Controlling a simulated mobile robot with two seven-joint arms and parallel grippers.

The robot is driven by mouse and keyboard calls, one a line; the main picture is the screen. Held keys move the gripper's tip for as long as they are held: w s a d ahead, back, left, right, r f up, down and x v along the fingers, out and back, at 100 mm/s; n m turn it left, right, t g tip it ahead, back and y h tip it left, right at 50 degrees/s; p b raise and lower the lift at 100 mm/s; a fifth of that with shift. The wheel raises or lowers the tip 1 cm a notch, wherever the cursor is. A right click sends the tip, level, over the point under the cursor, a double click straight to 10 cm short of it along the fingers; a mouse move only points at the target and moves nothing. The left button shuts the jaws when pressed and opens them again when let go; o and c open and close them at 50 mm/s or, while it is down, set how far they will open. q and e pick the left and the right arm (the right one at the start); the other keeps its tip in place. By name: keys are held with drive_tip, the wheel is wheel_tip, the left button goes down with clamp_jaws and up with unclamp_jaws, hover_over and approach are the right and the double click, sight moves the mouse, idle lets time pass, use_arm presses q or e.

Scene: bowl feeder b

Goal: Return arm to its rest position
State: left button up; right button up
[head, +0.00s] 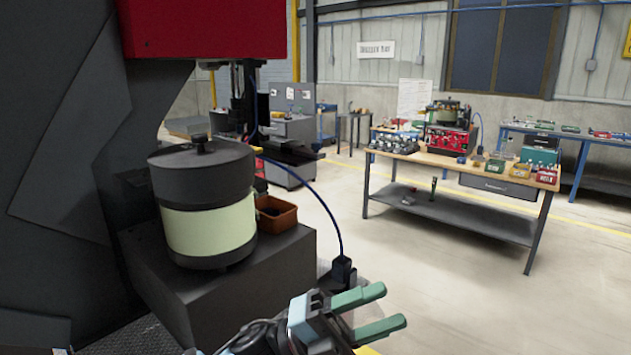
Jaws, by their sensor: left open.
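My left gripper (372,312) is at the bottom centre of the head view. Its two green fingers are apart with nothing between them, and they point to the right. It is in front of and to the right of the dark machine base, over the floor in the picture. The bowl feeder (208,212), a dark drum with a pale green band, stands on that base, up and left of the gripper. My right gripper is not in the view.
A brown bin (275,216) sits beside the feeder. A blue hose (325,203) curves down to a dark fitting (342,270) close above the gripper. A workbench (455,166) with bins stands farther back. The floor (470,290) to the right is clear.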

use_arm(q)
drive_tip(key=w+a+f+n+t+y, duration=0.1)
drive_tip(key=a+f+n+t+y, duration=0.45)
drive_tip(key=f+n, duration=0.3)
drive_tip(key=a+f+n+t+y, duration=0.4)
drive_tip(key=f+n+t, duration=0.3)
drive_tip(key=n, duration=0.3)
drive_tip(key=w+a+f+n+t+y, duration=0.1)
drive_tip(key=a+f+n+t+y, duration=0.4)
drive_tip(key=f+n, duration=0.35)
drive_tip(key=s+a+f+n+g+y, duration=0.3)
drive_tip(key=s+a+f, duration=0.4)
drive_tip(key=s+f, duration=0.3)
drive_tip(key=s+a+f+n+g+y, duration=0.3)
drive_tip(key=s+a+f, duration=0.4)
drive_tip(key=s+f, duration=0.4)
drive_tip(key=n+y, duration=0.1)
drive_tip(key=n, duration=0.1)
drive_tip(key=shift+a+n+y, duration=0.15)
drive_tip(key=shift+n+y, duration=0.15)
drive_tip(key=shift+y, duration=0.05)
drive_tip(key=shift+s, duration=0.1)
